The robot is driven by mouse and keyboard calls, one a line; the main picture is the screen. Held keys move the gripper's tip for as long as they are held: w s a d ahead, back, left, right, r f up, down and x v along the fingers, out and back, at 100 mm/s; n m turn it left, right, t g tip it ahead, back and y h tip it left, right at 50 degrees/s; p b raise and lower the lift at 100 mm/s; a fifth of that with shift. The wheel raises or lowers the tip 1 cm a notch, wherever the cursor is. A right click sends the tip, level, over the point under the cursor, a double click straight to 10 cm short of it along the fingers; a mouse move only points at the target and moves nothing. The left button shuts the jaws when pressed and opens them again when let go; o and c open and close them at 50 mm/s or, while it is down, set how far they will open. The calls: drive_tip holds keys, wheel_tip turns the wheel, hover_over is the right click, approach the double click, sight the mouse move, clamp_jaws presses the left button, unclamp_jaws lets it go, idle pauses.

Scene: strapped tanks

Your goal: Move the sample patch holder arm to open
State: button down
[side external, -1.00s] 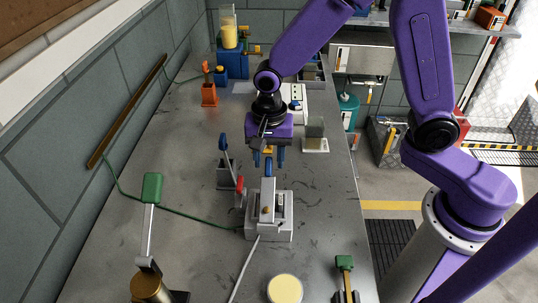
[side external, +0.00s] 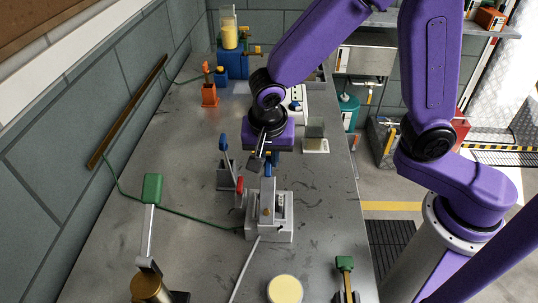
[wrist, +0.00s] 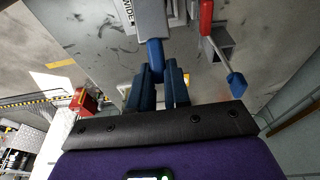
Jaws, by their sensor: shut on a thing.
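The sample patch holder seems to be the grey device (side external: 270,228) in the middle of the bench in the side view. Its flat grey arm (side external: 267,198) stands up from the base towards my gripper (side external: 270,160). In the wrist view the grey arm (wrist: 152,20) ends in a blue tip (wrist: 155,54). My gripper's dark blue fingers (wrist: 158,72) are shut on this blue tip, one on each side. In the side view the hand partly hides the tip.
A blue-handled lever (side external: 223,152) and a red lever (side external: 239,184) stand close to the left of the device. A green-topped lever (side external: 152,190) is front left. A round cream-topped pot (side external: 285,289) is at the front. A green cable crosses the bench.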

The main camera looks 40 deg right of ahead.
drive_tip(key=s+a+r+t+h, duration=0.2)
drive_tip(key=s+a+t+h, duration=0.6)
drive_tip(key=s+a, duration=0.2)
drive_tip(key=shift+s+a+r+t+h, duration=0.3)
drive_tip(key=shift+t+h, duration=0.1)
idle(0.5)
drive_tip(key=c, duration=1.1)
unclamp_jaws()
drive_tip(key=v, duration=1.7)
drive_tip(key=shift+s+a, duration=0.15)
drive_tip(key=shift+s, duration=0.05)
drive_tip(key=shift+w, duration=0.1)
